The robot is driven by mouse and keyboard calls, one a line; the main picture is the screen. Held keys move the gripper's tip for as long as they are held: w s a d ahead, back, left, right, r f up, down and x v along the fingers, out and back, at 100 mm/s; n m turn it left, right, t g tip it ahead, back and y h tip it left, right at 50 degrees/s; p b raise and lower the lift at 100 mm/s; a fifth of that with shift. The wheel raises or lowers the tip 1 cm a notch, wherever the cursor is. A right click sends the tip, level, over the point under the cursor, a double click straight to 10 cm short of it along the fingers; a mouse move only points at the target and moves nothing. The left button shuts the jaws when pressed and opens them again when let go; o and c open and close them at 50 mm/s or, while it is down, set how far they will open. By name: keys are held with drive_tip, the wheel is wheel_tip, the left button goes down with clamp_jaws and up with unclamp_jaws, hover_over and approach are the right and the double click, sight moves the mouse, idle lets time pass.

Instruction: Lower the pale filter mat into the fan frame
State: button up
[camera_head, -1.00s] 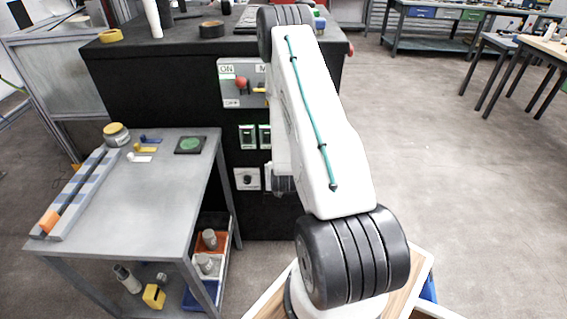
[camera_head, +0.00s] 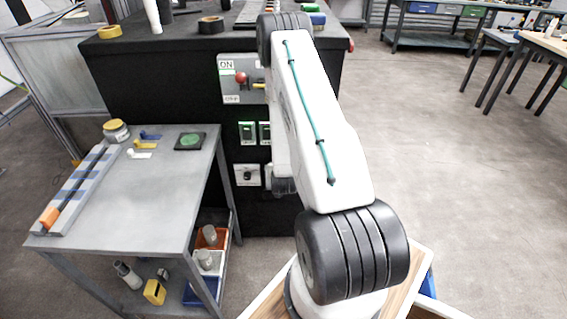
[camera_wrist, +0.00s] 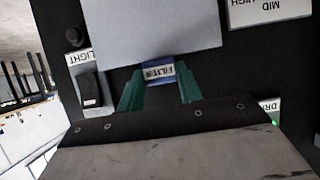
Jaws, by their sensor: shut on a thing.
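In the wrist view, my gripper (camera_wrist: 158,82) shows as two green fingers reaching to the lower edge of a flat pale panel (camera_wrist: 145,30), which I take to be the filter mat. My gripper is shut on it. A tag reading FILTER (camera_wrist: 159,71), upside down in this view, shows between the fingers; I cannot tell whether it is on the mat or behind it. The mat's upper part runs out of the picture. I cannot make out the fan frame. In the head view my arm hides the gripper and the mat.
A black control face behind the mat bears a rocker switch (camera_wrist: 89,92) and a MID HIGH label (camera_wrist: 270,8). In the head view, a black cabinet (camera_head: 150,85) carries an ON/OFF panel (camera_head: 228,90). A grey table (camera_head: 150,190) with small parts stands left.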

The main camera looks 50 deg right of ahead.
drive_tip(key=shift+f, duration=2.1)
drive_tip(key=o, duration=1.3)
drive_tip(key=v, duration=0.7)
drive_tip(key=shift+s+a+r, duration=0.1)
drive_tip(key=shift+s+a, duration=0.1)
drive_tip(key=shift+a, duration=0.1)
